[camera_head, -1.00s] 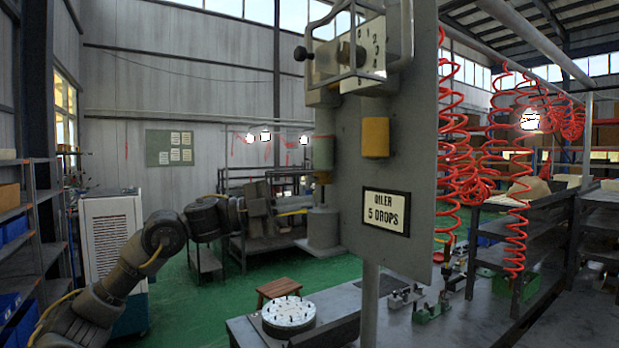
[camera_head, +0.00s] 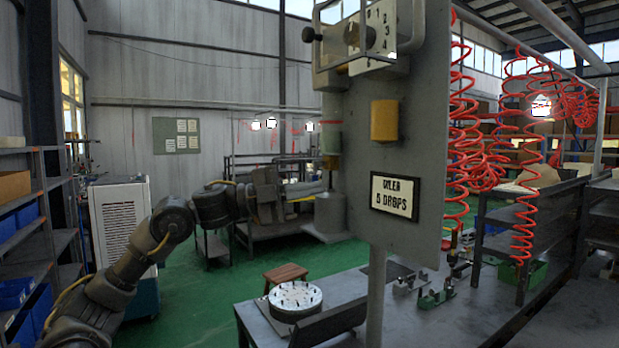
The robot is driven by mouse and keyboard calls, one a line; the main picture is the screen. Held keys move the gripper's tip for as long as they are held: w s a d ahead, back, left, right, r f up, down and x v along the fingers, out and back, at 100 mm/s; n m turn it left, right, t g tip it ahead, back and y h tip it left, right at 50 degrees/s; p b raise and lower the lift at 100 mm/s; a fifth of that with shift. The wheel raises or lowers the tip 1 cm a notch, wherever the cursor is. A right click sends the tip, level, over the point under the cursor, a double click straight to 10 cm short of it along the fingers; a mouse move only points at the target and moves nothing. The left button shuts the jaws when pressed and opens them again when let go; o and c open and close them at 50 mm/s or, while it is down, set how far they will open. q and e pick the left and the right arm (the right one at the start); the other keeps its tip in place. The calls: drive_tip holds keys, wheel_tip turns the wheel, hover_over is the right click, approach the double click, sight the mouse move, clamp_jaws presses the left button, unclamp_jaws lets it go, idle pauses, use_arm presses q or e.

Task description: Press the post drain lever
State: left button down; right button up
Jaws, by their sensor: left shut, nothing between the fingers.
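A grey upright panel (camera_head: 412,130) stands on a post (camera_head: 376,290). It carries a dial plate with numbers (camera_head: 381,28), a yellow block (camera_head: 384,120) and a sign reading "OILER 5 DROPS" (camera_head: 394,195). A greenish cylinder (camera_head: 331,138) hangs at its left edge, above a grey canister (camera_head: 330,213). I cannot pick out a drain lever clearly. My left gripper (camera_head: 316,188) reaches in from the left, pointing right, shut and empty, close to the panel's left edge below the cylinder. Whether it touches anything is unclear. My right gripper is not in view.
A grey workbench (camera_head: 455,315) below holds a round white-topped fixture (camera_head: 295,298) and small clamps (camera_head: 436,299). Red coiled hoses (camera_head: 463,150) hang right of the panel. A white cabinet (camera_head: 121,225) and shelves stand left.

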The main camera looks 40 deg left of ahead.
use_arm(q)
drive_tip(key=s+a+b, duration=0.5)
drive_tip(key=s+b, duration=0.2)
drive_tip(key=s, duration=0.1)
drive_tip(key=shift+s+b, duration=0.15)
drive_tip(key=shift+b, duration=0.25)
idle(0.3)
